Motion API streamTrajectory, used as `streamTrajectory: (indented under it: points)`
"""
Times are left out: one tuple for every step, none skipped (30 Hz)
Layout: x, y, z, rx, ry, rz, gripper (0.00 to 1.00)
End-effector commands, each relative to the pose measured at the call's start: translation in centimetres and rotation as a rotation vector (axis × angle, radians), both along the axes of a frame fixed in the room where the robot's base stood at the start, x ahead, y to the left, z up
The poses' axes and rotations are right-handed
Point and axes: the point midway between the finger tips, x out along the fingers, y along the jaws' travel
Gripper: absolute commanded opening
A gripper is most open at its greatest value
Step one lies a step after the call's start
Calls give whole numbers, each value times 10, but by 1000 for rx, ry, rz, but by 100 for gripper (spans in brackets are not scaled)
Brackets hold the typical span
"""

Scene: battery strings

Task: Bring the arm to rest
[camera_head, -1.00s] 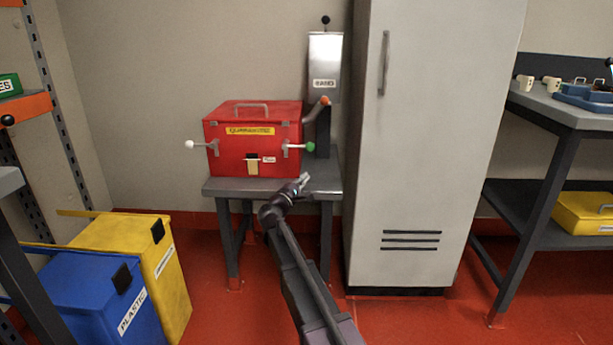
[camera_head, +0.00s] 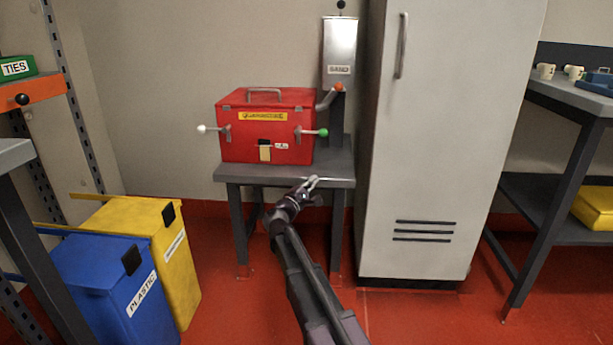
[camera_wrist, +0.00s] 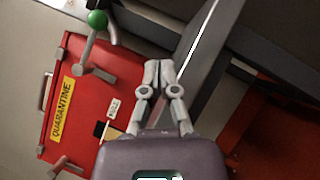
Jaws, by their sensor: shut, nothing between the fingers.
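My gripper (camera_head: 313,182) is at the end of my arm, in front of the small grey table (camera_head: 334,168) in the head view. In the wrist view my gripper (camera_wrist: 158,66) has its two fingers together with nothing between them. The red quarantine box (camera_head: 234,149) stands on that table, lid down, with a white-knobbed lever on its left and a green-knobbed lever (camera_head: 322,132) on its right. The box also shows tilted in the wrist view (camera_wrist: 78,125), to the left of the fingers. My gripper appears apart from the box.
A sand dispenser (camera_head: 339,45) with an orange-knobbed lever stands behind the box. A tall grey cabinet (camera_head: 425,150) is close on the right. Blue (camera_head: 95,290) and yellow (camera_head: 155,235) bins stand at left. A workbench (camera_head: 575,95) is at far right. Red floor is open between.

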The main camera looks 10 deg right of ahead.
Motion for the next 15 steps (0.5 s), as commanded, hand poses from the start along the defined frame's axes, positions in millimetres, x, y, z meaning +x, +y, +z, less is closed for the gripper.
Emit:
streamTrajectory:
  points:
    - [-1,-2,0,5,0,-3,0]
    - [-2,-3,1,12,0,-5,0]
    - [-4,-5,1,23,0,-8,0]
    - [-6,-7,1,34,0,-13,0]
    - [-8,-10,1,48,1,-19,0]
    - [-12,-14,1,71,2,-26,0]
    - [-15,-18,1,92,1,-34,0]
    - [-19,-22,0,115,2,-41,0]
    - [-24,-27,-1,151,3,-55,0]
    - [-29,-32,-1,181,4,-66,0]
    - [-34,-37,-2,213,5,-77,0]
    - [-41,-43,-4,258,8,-94,0]
    - [-47,-48,-6,295,10,-109,0]
    - [-53,-53,-8,333,11,-123,0]
    - [-62,-61,-10,385,14,-145,0]
